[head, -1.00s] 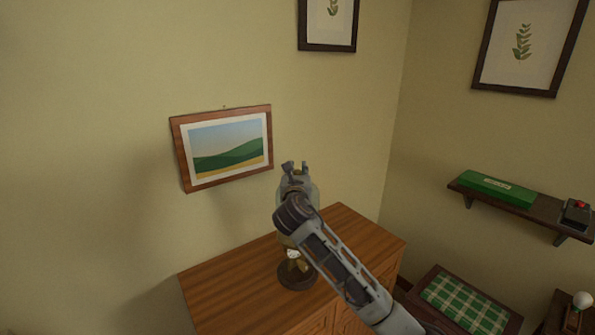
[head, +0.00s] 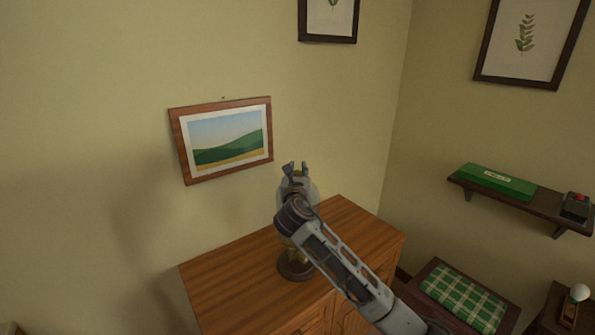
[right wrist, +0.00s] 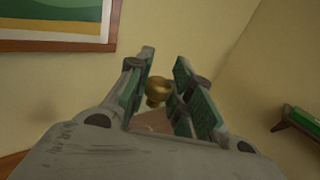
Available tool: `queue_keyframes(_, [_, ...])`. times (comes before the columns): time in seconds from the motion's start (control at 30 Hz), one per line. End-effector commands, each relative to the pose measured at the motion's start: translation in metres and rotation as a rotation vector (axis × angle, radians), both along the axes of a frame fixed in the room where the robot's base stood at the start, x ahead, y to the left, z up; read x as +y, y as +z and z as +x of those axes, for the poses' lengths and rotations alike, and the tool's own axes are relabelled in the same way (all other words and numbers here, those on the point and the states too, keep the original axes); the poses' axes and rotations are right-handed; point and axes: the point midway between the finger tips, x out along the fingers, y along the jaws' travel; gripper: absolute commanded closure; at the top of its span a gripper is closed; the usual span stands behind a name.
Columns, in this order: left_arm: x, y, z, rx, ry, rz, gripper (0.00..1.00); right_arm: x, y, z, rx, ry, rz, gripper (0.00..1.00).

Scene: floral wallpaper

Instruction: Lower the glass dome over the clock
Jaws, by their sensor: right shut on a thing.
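The glass dome (head: 312,188) is clear and upright, mostly hidden behind my right arm in the head view. Its brass knob (right wrist: 158,89) shows between the fingers in the right wrist view. My right gripper (head: 294,168) is shut on this knob, above the dark round base (head: 296,268) on the wooden cabinet. A little of the gold clock (head: 291,254) shows just above the base; my forearm hides the rest. I cannot tell whether the dome's rim touches the base. My left gripper is not in view.
The cabinet top (head: 225,277) is bare left of the base. A framed landscape (head: 226,139) hangs behind it. At the right are a shelf (head: 520,205) with a green box (head: 497,182) and a stool with a green checked cushion (head: 461,298).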

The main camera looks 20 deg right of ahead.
Motion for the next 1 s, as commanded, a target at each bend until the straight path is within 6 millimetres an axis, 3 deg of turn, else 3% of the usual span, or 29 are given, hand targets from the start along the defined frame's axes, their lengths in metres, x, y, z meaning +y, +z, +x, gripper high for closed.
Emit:
queue_keyframes(0.53, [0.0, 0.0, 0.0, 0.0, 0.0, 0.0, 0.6, 0.0, -0.002, 0.0, -0.002, 0.001, -0.001, 1.0])
queue_keyframes(1.0, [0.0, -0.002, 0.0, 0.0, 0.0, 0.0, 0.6, 0.0, -0.015, 0.0, -0.003, 0.001, -0.001, 1.0])
